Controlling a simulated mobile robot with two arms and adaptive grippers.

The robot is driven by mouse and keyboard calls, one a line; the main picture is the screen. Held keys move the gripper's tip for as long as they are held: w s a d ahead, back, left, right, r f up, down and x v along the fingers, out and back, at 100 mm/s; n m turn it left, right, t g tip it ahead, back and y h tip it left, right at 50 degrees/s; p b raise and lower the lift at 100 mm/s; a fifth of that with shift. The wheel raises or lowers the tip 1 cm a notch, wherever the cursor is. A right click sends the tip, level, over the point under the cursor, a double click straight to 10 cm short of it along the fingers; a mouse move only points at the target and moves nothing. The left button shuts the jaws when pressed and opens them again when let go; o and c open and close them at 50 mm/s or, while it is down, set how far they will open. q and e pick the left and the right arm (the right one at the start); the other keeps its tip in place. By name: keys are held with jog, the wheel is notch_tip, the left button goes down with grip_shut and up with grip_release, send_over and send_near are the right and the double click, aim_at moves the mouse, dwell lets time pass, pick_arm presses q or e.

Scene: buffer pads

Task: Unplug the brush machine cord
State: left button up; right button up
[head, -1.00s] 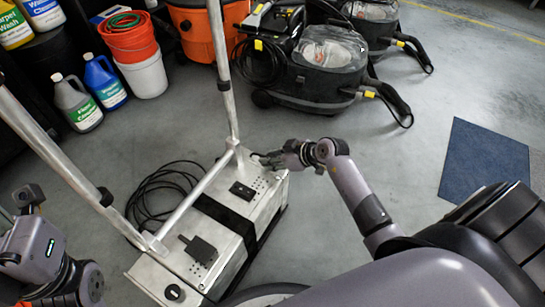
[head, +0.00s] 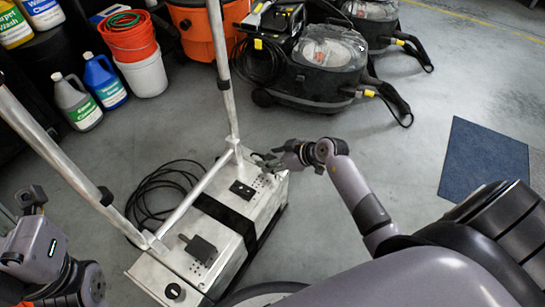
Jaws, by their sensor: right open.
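The brush machine (head: 222,228) is a silver metal box on the floor with a black strap across it and a tubular handle frame (head: 233,95) rising from it. Its black cord (head: 150,190) lies in loose coils on the floor to its left. My right gripper (head: 262,161) is open at the far right end of the box's top, close to the handle's foot. No plug can be made out at its fingertips. Part of my left arm shows at the lower left; its gripper's fingers cannot be made out clearly.
Black vacuum machines (head: 315,75) with hoses stand at the back. An orange bucket on a white bucket (head: 145,74), a grey bottle (head: 76,103) and a blue bottle (head: 105,82) stand at the upper left. A blue mat (head: 484,160) lies right. The floor between is clear.

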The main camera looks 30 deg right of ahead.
jog(key=v, duration=1.2)
